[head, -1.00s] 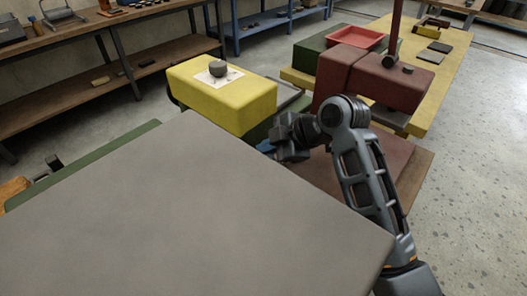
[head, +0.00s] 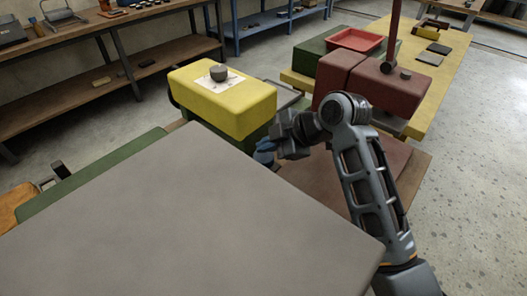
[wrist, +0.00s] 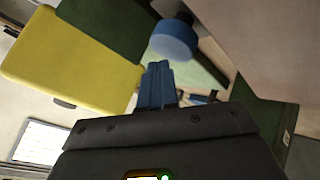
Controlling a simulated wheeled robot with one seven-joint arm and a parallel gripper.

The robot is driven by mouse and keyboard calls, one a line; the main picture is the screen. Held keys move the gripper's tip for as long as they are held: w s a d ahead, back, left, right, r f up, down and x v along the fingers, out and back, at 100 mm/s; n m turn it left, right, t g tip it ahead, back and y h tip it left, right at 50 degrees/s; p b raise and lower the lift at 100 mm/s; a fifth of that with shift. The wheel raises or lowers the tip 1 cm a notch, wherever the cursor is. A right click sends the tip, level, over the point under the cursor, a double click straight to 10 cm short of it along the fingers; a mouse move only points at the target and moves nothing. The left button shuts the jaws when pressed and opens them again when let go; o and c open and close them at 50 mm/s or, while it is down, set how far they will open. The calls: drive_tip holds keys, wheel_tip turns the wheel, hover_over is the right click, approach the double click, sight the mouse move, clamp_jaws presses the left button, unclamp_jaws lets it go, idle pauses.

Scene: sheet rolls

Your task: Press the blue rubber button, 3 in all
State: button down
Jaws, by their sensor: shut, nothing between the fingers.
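The blue rubber button (wrist: 174,40) shows in the wrist view as a round blue disc with a darker stem behind it. It lies just beyond my gripper's fingertips and slightly to their right, apparently with a small gap. My gripper (wrist: 158,68) has blue fingers, shut together with nothing between them. In the head view my arm's dark wrist is near the front of the yellow block. A small blue patch shows below it, behind the grey panel's edge; I cannot tell there which part is finger or button.
A large grey panel (head: 190,215) fills the foreground and hides what is below it. A yellow block (head: 235,108) with a dark knob stands behind my wrist. Dark red blocks (head: 375,88) and a red tray (head: 355,39) stand farther back. Open floor lies right.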

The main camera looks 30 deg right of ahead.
sight(267, 158)
drive_tip(key=shift+r, duration=0.3)
drive_tip(key=shift+r+p, duration=2)
drive_tip(key=shift+r, duration=0.45)
idle(0.8)
